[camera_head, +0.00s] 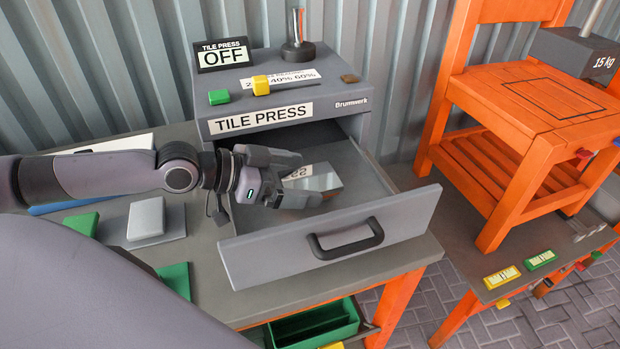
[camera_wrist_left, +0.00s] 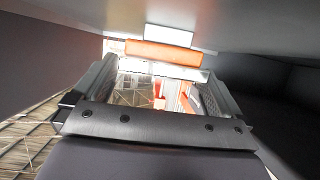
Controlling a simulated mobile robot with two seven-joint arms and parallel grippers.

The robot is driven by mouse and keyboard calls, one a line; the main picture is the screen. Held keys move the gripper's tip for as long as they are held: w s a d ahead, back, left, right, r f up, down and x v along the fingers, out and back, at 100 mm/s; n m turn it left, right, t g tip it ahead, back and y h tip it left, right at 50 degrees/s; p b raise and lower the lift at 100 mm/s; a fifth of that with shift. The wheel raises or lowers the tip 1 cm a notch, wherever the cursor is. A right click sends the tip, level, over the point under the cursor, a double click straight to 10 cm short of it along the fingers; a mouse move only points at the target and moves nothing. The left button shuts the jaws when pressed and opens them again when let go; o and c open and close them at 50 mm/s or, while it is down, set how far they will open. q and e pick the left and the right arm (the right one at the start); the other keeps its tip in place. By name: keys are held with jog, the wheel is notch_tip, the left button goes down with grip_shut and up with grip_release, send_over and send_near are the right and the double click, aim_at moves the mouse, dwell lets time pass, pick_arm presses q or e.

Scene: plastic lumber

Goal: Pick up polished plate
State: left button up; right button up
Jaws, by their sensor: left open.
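The polished plate (camera_head: 323,177) is a mirror-like piece in the open drawer (camera_head: 385,222) of the grey tile press (camera_head: 350,103). A white label with digits shows at its near-left part, and my gripper hides some of it. My left gripper (camera_head: 303,178) reaches into the drawer from the left, with its open fingers on either side of the plate. In the left wrist view a shiny, reflecting surface (camera_wrist_left: 150,88) shows between the two fingers. I cannot tell whether the fingers touch the plate. My right gripper is not in view.
The drawer front has a black handle (camera_head: 346,239). The press has an OFF sign (camera_head: 223,54) and green and yellow blocks on top. A light grey block (camera_head: 146,217) lies on the bench at left. An orange chair-like stand (camera_head: 530,120) is at right.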

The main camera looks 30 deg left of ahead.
pick_arm(q)
jog(key=c, duration=1.1)
jog(key=shift+o, duration=0.2)
